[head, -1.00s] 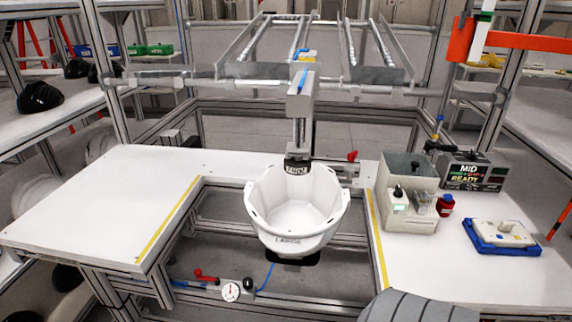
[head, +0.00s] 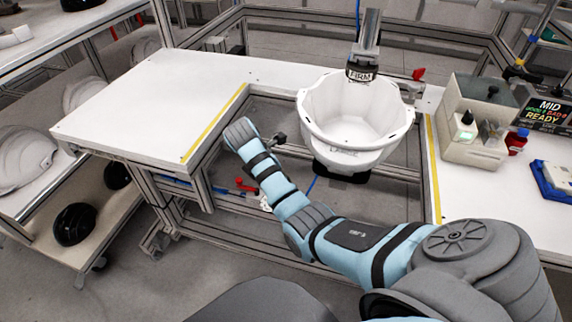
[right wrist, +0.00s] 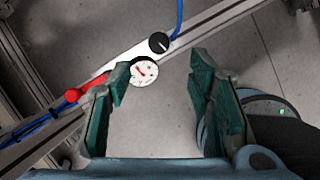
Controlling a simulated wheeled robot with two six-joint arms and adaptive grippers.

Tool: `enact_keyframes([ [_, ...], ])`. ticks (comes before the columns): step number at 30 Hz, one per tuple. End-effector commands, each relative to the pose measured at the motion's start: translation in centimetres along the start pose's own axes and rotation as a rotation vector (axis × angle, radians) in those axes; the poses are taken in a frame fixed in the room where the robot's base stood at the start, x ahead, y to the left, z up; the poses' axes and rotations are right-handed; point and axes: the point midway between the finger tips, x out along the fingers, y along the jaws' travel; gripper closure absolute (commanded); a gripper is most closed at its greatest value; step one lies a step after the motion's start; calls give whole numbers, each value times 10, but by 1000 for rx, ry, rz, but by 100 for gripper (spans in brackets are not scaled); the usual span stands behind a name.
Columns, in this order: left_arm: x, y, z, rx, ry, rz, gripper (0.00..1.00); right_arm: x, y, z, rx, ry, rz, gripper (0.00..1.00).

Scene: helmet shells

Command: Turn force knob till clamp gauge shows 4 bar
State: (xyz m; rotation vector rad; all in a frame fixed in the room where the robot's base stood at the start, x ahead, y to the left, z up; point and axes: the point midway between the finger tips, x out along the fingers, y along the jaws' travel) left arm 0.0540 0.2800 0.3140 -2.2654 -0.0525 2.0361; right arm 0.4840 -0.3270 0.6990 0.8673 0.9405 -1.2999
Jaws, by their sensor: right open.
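The black force knob (right wrist: 158,42) sits on a pale panel bar in the right wrist view, with a white line on its face. The round white clamp gauge (right wrist: 143,72) is just below it; its red needle shows, but the numbers are too small to read. My right gripper (right wrist: 160,62) is open and empty, its fingers framing the gauge and knob from the near side, with the left fingertip overlapping the gauge's edge. In the head view my right arm covers the knob, and only a sliver of the gauge (head: 265,203) shows. My left gripper is not in view.
A red lever (right wrist: 72,95) is left of the gauge, beside blue hose. White tabletops (head: 170,100) flank the gap. A display box (head: 545,110) reads MID and READY.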

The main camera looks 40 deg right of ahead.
Motion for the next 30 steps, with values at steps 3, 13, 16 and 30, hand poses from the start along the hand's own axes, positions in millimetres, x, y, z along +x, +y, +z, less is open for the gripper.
enact_keyframes([
  [3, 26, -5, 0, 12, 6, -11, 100, 43, 0, -4, -2, -1, -3, 53],
  [13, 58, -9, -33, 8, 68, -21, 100, 112, 0, -4, -1, 2, -1, 53],
  [16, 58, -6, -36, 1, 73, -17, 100, 115, 0, -3, -1, 2, 1, 53],
  [30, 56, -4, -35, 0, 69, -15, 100, 114, 0, -2, 0, 2, 0, 94],
])
